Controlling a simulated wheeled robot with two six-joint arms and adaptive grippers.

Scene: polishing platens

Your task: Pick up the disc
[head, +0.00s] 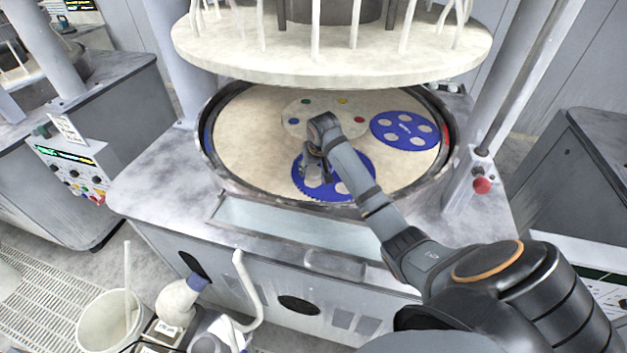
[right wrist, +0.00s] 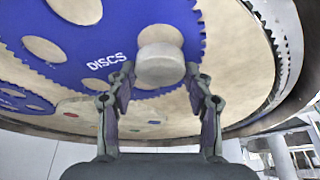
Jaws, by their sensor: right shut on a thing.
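My right gripper (head: 315,172) reaches down over the toothed blue carrier (head: 364,165) at the front of the round platen. In the right wrist view the gripper (right wrist: 163,78) has its two fingers on either side of a pale grey disc (right wrist: 160,62), shut on it. The disc lies over the blue carrier (right wrist: 110,38), beside its white word DISCS. I cannot tell whether it is raised off the carrier. In the head view the gripper mostly hides this disc. My left gripper is not in view.
A second blue carrier (head: 404,131) lies at the platen's right. A pale round plate (head: 325,105) with coloured spots lies at the back. The dark rim (head: 209,150) surrounds the pale platen (head: 250,135). A large upper plate (head: 330,62) hangs above. Bare platen shows at the left.

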